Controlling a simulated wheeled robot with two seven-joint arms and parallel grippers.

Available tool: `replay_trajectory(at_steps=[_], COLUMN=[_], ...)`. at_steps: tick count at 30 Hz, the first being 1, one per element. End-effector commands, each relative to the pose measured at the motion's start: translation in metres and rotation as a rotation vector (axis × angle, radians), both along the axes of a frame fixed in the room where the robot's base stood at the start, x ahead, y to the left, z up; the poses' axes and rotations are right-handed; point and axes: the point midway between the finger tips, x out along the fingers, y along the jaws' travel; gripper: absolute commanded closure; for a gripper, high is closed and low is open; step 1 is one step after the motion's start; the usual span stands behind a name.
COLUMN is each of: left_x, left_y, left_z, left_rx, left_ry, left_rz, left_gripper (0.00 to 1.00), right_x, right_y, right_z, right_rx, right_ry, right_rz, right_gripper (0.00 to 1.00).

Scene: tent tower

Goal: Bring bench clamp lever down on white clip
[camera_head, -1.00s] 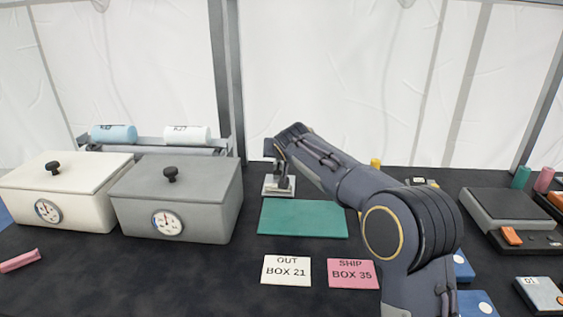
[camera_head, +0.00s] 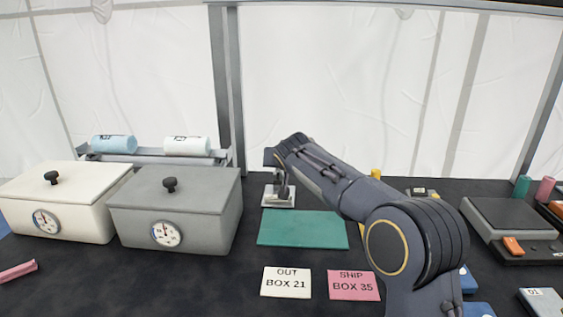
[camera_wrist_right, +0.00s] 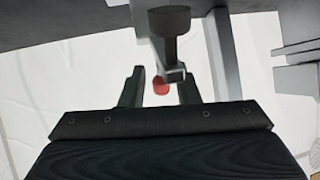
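The bench clamp (camera_head: 279,196) stands behind the green mat, with a pale base plate and a grey upright. My right arm reaches over from the right, and its gripper (camera_head: 270,157) is at the top of the clamp, largely hidden behind the wrist. In the right wrist view the two fingers of my right gripper (camera_wrist_right: 158,90) are apart. A red tip (camera_wrist_right: 161,86) shows between them, below a dark cylindrical part (camera_wrist_right: 169,22) of what looks like the clamp. I cannot make out the white clip or the lever's exact angle. My left gripper is not in view.
The green mat (camera_head: 302,230) lies in front of the clamp, with cards OUT BOX 21 (camera_head: 286,282) and SHIP BOX 35 (camera_head: 353,285) nearer. A grey lidded box (camera_head: 180,205) and a white one (camera_head: 62,205) stand left. A scale (camera_head: 510,220) stands right.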

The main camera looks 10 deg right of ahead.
Motion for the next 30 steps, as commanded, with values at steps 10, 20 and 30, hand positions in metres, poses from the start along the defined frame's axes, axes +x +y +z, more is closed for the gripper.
replay_trajectory(at_steps=[10, 20, 30], left_x=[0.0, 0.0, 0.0], left_y=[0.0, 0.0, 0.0], left_z=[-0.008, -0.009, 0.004], left_rx=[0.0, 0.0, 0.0], left_ry=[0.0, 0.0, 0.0], left_rz=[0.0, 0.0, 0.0], left_gripper=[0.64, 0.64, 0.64], right_x=[-0.048, -0.061, -0.065], right_y=[0.002, 0.002, -0.004], right_z=[0.031, 0.038, 0.051], right_rx=[0.001, 0.001, 0.006], right_ry=[-0.005, -0.003, 0.007], right_rz=[0.001, -0.001, -0.004], right_gripper=[0.71, 0.71, 1.0])
